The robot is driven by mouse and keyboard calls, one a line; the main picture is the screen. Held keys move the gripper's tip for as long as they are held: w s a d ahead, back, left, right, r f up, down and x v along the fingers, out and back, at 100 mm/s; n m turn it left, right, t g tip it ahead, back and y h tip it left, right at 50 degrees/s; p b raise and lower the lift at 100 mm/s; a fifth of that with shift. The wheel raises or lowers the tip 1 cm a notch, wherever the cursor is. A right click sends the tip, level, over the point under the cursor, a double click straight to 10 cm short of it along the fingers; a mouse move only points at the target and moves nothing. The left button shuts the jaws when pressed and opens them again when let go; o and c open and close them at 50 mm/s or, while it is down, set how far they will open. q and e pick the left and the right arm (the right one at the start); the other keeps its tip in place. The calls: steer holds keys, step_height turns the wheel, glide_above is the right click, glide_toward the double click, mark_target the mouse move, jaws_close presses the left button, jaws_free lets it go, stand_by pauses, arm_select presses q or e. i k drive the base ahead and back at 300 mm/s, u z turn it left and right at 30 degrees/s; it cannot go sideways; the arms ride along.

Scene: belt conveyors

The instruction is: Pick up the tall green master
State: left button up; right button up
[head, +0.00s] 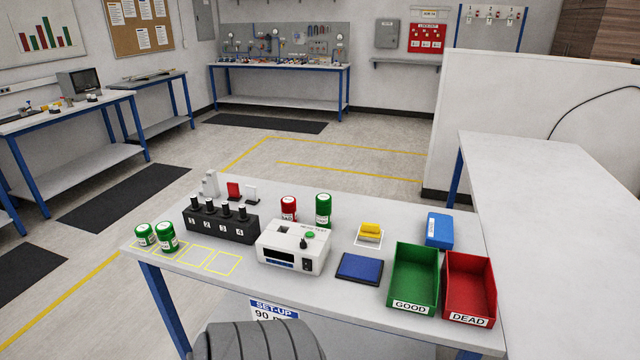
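A tall green cylinder (323,210) with a white label and a light top stands upright on the white table, behind the right part of the white tester box (293,248). It is the tallest green cylinder in view and fits the green master. A shorter red cylinder (289,209) stands to its left, apart from it. Two other green cylinders, one at the left end (144,235) and one beside it (167,238), stand at the table's left end by yellow outlined squares. Neither of my grippers shows in the head view.
A black numbered block (219,227) with several black knobs stands left of the tester. A blue pad (359,268), a yellow block (370,229), a blue box (439,230), the green GOOD bin (414,281) and the red DEAD bin (469,287) occupy the right side.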

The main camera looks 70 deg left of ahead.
mark_target(323, 201)
steer(key=u, duration=0.65)
steer(key=i, duration=0.7)
steer(key=u, duration=0.8)
